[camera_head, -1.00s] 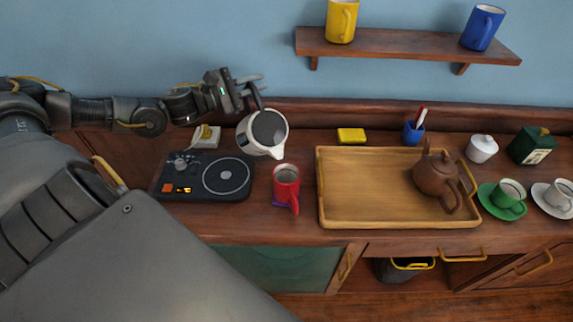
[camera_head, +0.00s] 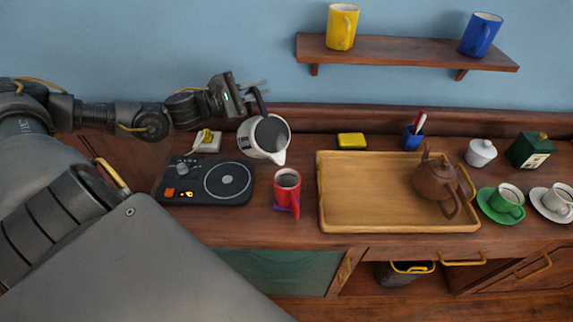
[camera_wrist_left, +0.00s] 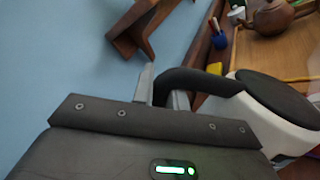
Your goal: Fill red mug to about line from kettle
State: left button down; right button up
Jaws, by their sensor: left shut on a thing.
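The white kettle (camera_head: 262,140) with a dark lid is held up behind and a little left of the red mug, its spout pointing down right toward the mug. My left gripper (camera_head: 256,92) is shut on the kettle's black handle; the handle also shows in the left wrist view (camera_wrist_left: 200,80). The red mug (camera_head: 287,195) stands upright on the counter on a small purple patch, its handle toward the front. The mug's inside looks grey, and I cannot make out its level or a line. No stream of water shows. My right gripper is not in view.
A black hot plate (camera_head: 206,181) lies left of the mug. A wooden tray (camera_head: 345,225) with a brown teapot (camera_head: 433,178) is to the right. A shelf (camera_head: 400,54) with yellow and blue mugs hangs above. A yellow sponge (camera_head: 351,140) lies behind the tray.

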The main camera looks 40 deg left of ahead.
pick_arm(q)
jog(key=shift+d+r, duration=0.25)
jog(key=shift+r, duration=0.1)
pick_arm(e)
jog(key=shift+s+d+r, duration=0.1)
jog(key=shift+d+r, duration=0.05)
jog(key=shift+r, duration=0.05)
pick_arm(q)
jog(key=shift+s+d+r+m+p, duration=0.3)
jog(key=shift+d+r+m+p, duration=0.3)
jog(key=shift+m+p, duration=0.1)
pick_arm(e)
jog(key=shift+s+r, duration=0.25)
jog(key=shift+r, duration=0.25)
pick_arm(q)
jog(key=shift+s+d+r, duration=0.1)
jog(key=shift+d+r, duration=0.05)
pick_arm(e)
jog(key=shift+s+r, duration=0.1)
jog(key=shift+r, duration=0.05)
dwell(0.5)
pick_arm(q)
jog(key=shift+s+d+r+m+p, duration=0.2)
jog(key=shift+d+m+p, duration=0.1)
jog(key=shift+m, duration=0.1)
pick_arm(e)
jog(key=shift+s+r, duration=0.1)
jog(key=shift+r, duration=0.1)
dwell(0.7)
